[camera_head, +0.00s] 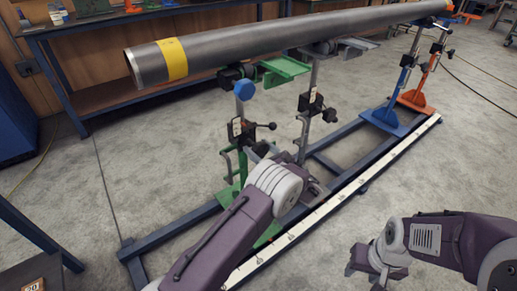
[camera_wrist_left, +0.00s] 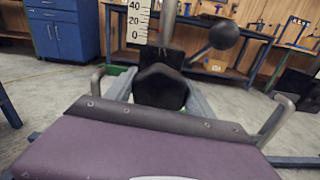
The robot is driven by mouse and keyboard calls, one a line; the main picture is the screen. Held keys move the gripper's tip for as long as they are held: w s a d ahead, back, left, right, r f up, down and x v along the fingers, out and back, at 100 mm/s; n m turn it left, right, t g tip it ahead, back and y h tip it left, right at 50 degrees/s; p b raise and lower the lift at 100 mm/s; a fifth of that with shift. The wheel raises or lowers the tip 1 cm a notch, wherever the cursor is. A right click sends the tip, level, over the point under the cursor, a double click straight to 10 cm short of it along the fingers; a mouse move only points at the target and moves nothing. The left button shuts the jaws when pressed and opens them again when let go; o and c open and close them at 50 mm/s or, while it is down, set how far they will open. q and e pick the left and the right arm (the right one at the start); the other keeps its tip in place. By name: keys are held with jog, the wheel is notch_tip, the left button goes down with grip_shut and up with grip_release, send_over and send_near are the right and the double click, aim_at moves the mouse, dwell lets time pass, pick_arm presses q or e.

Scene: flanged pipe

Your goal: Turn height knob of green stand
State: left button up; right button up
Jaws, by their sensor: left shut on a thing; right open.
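The green stand (camera_head: 230,194) stands on the blue floor frame under the near end of the grey pipe (camera_head: 215,55). Its post carries a black clamp with a ball-ended lever and a white scale, which also shows in the left wrist view (camera_wrist_left: 133,22). My left gripper (camera_head: 260,152) is at the clamp, mostly hidden by my own wrist in the head view. In the left wrist view its light fingers flank the black height knob (camera_wrist_left: 160,88) and are shut on it. My right gripper (camera_head: 365,268) is open and empty, low at the right, away from the stands.
The ball-ended lever (camera_wrist_left: 222,36) sticks out just above the knob. A grey stand (camera_head: 312,105), a blue stand (camera_head: 392,118) and an orange stand (camera_head: 418,98) follow along the pipe. A long white ruler (camera_head: 345,178) runs along the frame. Open concrete floor lies to the right.

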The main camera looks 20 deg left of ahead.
pick_arm(q)
jog(key=n, duration=0.4)
jog(key=shift+b, duration=0.35)
jog(key=n, duration=0.1)
jog(key=n+b, duration=0.1)
jog(key=shift+s+a+f+n, duration=0.1)
jog(key=shift+f+n, duration=0.05)
jog(key=shift+n, duration=0.15)
jog(key=n+b, duration=0.1)
jog(key=n, duration=0.1)
jog(key=shift+n, duration=0.4)
jog(key=n+b, duration=0.2)
jog(key=shift+f+n, duration=0.15)
jog(key=shift+n, duration=0.25)
jog(key=shift+f+n+b, duration=0.1)
jog(key=shift+n+b, duration=0.6)
jog(key=shift+n, duration=0.1)
jog(key=n+b, duration=0.5)
jog(key=b, duration=0.1)
jog(key=shift+s+f+n, duration=0.1)
jog(key=shift+f+n, duration=0.05)
jog(key=shift+n, duration=0.25)
jog(key=shift+n+b, duration=1.1)
jog(key=shift+b, duration=0.3)
jog(key=shift+r, duration=0.2)
